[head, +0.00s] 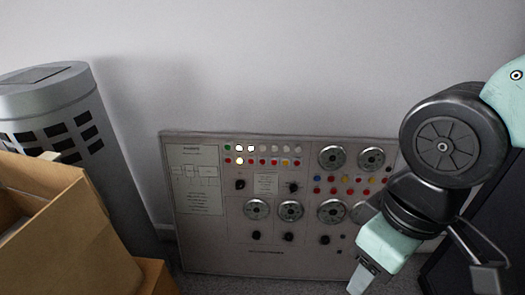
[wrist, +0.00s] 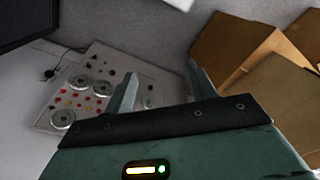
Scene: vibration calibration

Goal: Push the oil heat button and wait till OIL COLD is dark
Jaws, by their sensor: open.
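The control panel (head: 230,235) leans upright against the wall in the head view, with dials, knobs and rows of small coloured buttons and lamps. Two lamps (head: 244,148) in the top row glow white, and a pale yellow lamp (head: 239,161) glows below them. The labels are too small to read, so I cannot tell which is the oil heat button or OIL COLD. My gripper (head: 362,280) is in front of the panel's lower right, partly covering it. In the wrist view the gripper (wrist: 160,78) is open and empty, with the panel (wrist: 118,66) beyond its fingers.
An open cardboard box (head: 75,235) stands at the front left, before a grey perforated cylinder (head: 55,110). Cardboard boxes (wrist: 235,45) also show in the wrist view. A dark flat object (wrist: 25,20) is at its upper left. The wall above the panel is bare.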

